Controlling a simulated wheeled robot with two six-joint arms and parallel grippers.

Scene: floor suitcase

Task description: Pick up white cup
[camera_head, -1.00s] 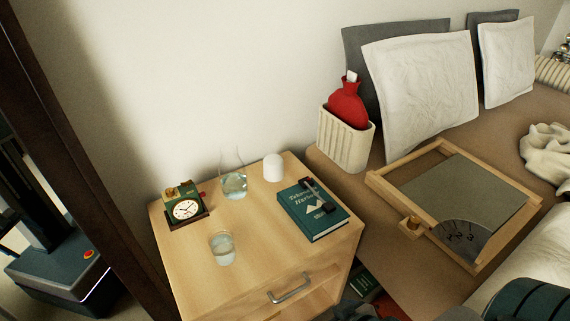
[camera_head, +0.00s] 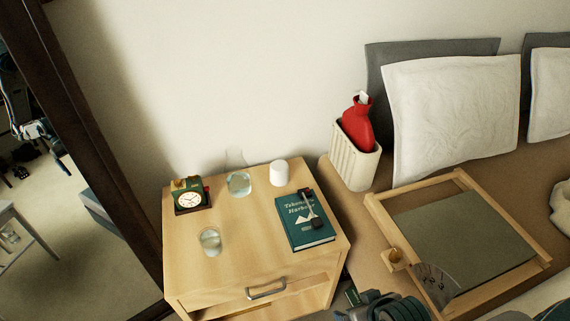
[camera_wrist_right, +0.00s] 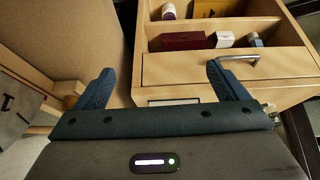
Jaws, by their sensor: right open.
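The white cup (camera_head: 278,173) stands on the back right of the wooden nightstand top (camera_head: 255,255), behind the green book and right of the carafe. It looks like a plain white cylinder. In the head view, part of my right arm (camera_head: 385,305) shows at the bottom edge, below and well apart from the cup. In the right wrist view, my right gripper (camera_wrist_right: 160,85) is open and empty, with its fingers spread in front of the nightstand front (camera_wrist_right: 220,68). The cup is not visible in that view. My left gripper is not in view.
Also on the nightstand are a glass carafe (camera_head: 239,183), a water glass (camera_head: 211,241), a clock (camera_head: 190,198) and a green book (camera_head: 303,225) with a dark object on it. A ribbed bin (camera_head: 353,160) with a red bottle and a wooden tray (camera_head: 376,208) stand right.

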